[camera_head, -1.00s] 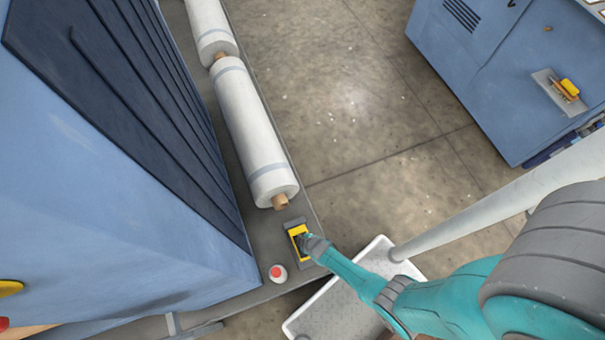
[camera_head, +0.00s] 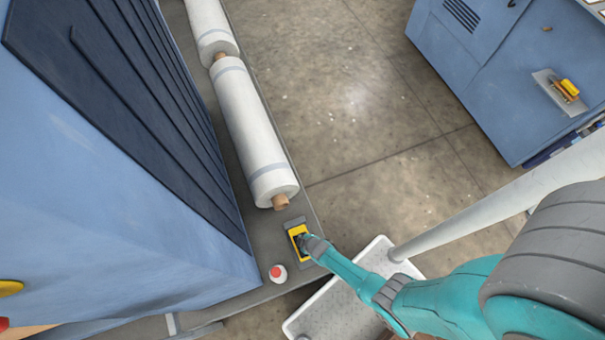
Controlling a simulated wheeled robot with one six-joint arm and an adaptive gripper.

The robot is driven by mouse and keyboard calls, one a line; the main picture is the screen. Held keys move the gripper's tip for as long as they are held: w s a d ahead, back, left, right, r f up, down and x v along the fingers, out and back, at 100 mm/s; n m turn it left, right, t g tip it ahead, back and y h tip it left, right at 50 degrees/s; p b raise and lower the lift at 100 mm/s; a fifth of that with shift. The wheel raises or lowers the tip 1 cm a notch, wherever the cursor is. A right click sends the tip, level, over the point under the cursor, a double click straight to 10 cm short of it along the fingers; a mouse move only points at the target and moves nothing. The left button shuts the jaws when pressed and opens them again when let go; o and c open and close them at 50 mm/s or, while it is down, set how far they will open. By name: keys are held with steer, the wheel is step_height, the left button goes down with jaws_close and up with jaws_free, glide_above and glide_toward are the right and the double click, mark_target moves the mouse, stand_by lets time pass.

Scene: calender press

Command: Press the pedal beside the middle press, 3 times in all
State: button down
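A small yellow and dark pedal (camera_head: 296,232) sits on the grey ledge beside the blue press (camera_head: 100,200). My gripper (camera_head: 302,240) is right over the pedal, its tip at the yellow part. From this angle I cannot tell whether it touches the pedal or how far the pedal is pushed down. The fingers are small and dark here and partly hidden by the wrist, so their opening does not show.
A white bottle with a red cap (camera_head: 278,274) stands left of the pedal on the ledge (camera_head: 247,232). White rolls (camera_head: 250,130) lie along the ledge behind it. A blue cabinet (camera_head: 490,80) stands at the upper right. The floor between is clear.

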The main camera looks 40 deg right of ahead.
steer(key=shift+s+f, duration=0.1)
steer(key=shift+f, duration=0.15)
stand_by(0.4)
steer(key=shift+r, duration=0.45)
steer(key=shift+w+d+r, duration=0.1)
steer(key=shift+w+r, duration=0.15)
steer(key=shift+r, duration=0.55)
steer(key=shift+w+d+r, duration=0.1)
steer(key=shift+w+r, duration=0.2)
steer(key=shift+r, duration=0.5)
steer(key=shift+w+d+r, duration=0.1)
steer(key=shift+w+r, duration=0.15)
steer(key=shift+r, duration=0.55)
